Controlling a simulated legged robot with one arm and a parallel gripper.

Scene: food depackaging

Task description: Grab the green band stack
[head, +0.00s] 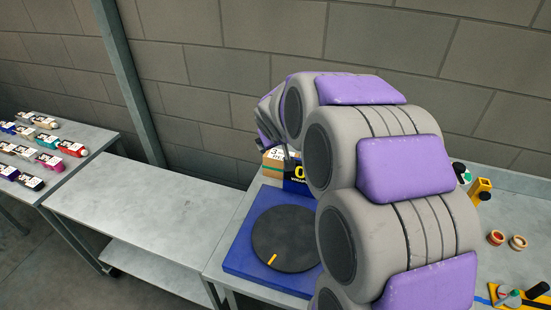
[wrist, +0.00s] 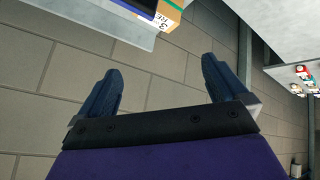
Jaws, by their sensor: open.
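My gripper (wrist: 160,84) is open and empty in the wrist view, its two dark blue fingers spread apart with the block wall behind them. In the head view its end is mostly hidden behind my grey and purple arm. I cannot make out a stack of green bands for certain. A small item with green and white parts (head: 461,172) stands at the back of the right-hand table, partly hidden by my arm. My gripper is well to the left of it.
A black turntable (head: 284,240) sits on a blue base (head: 240,255). A cardboard box (head: 272,163) stands behind it. Rings (head: 496,237) lie at the right. The middle table (head: 140,215) is bare. Labelled packages (head: 47,160) fill the left table.

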